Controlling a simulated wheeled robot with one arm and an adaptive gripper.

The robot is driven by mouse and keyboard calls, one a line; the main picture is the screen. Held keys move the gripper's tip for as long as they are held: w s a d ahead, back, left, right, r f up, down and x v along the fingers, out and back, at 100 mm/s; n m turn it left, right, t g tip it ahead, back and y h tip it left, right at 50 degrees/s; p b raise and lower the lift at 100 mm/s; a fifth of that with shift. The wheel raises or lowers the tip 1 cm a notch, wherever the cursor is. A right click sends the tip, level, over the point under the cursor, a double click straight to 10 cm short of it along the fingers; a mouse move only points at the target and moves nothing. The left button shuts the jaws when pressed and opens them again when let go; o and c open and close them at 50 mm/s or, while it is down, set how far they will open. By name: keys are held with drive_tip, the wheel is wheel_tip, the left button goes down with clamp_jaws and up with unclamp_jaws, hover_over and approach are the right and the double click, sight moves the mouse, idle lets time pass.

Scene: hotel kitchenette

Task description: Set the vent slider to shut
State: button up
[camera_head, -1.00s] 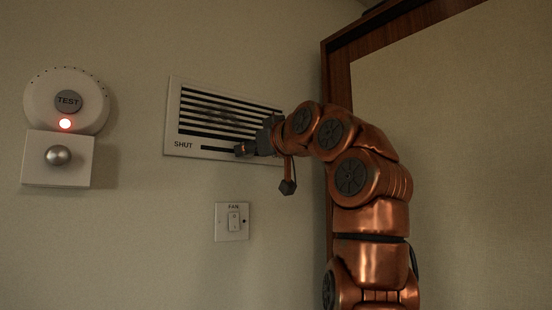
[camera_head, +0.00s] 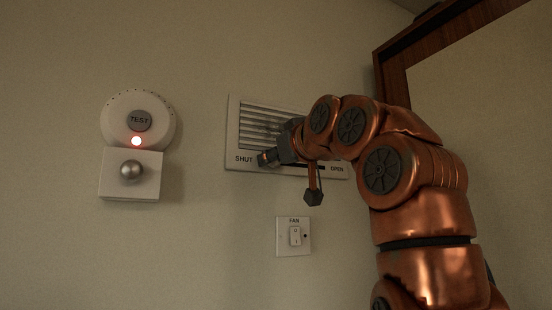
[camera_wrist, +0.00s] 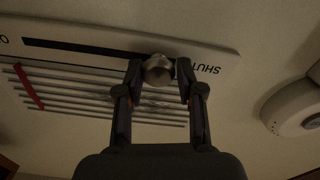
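The vent plate (camera_head: 233,134) is on the wall, with SHUT at the left of its slot and OPEN at the right. In the wrist view the plate (camera_wrist: 222,58) appears upside down. The round metal slider knob (camera_wrist: 158,70) sits close to the SHUT lettering (camera_wrist: 206,69). In the head view my gripper (camera_head: 268,158) is just right of SHUT and hides the knob. The slot's SHUT end is hidden by a finger. The louvre slats (camera_head: 257,119) show narrow gaps.
A round TEST alarm (camera_head: 112,118) with a lit red light and a silver-knobbed box (camera_head: 145,186) are left of the vent. A FAN switch (camera_head: 283,245) is below it. A wood-framed panel (camera_head: 391,75) is at right. The wall between alarm and vent is clear.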

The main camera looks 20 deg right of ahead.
drive_tip(key=o, duration=0.4)
drive_tip(key=shift+a, duration=0.2)
drive_tip(key=shift+s+d+r, duration=0.1)
drive_tip(key=shift+s+d, duration=0.05)
drive_tip(key=shift+s+d+r, duration=0.1)
drive_tip(key=shift+s+d, duration=0.05)
drive_tip(key=shift+s, duration=0.7)
drive_tip(key=shift+s, duration=0.15)
